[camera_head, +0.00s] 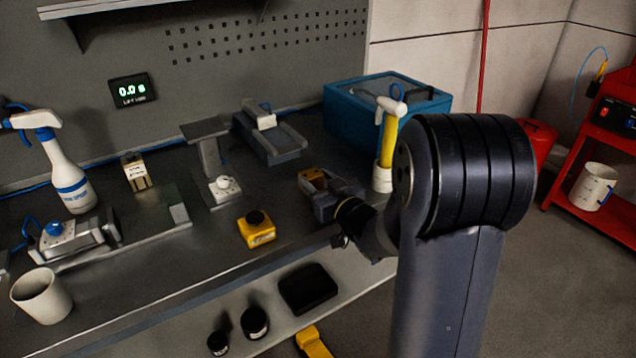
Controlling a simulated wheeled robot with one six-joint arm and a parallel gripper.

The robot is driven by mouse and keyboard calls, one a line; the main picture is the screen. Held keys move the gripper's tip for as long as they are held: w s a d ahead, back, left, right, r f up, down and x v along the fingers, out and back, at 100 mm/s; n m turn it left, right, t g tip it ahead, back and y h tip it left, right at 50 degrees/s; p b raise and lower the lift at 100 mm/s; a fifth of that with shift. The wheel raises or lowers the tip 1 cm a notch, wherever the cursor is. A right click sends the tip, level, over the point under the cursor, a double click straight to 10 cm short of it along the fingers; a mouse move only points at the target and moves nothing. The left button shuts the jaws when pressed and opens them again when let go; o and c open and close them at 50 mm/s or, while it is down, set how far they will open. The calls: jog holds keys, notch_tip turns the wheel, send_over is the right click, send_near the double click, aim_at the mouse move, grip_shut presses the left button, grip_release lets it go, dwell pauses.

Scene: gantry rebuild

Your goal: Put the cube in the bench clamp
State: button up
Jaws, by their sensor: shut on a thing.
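My gripper (318,186) is at the right part of the bench, shut on a small orange-brown block (311,175), which I take to be the cube. Part of the block is hidden by the gripper. I cannot tell whether the block touches the bench top. A grey clamp-like device with a white block and a blue part (268,139) stands behind it, up and left of my gripper. Another grey device with a blue knob (75,240) sits at the left on a long base. I cannot tell for sure which of the two is the bench clamp.
A yellow block with a black knob (256,229) sits left of my gripper, near the bench's front edge. A grey stand (209,158), spray bottle (67,175) and white cup (41,296) are farther left.

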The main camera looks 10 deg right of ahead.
jog(key=shift+f, duration=0.15)
jog(key=o, duration=1.1)
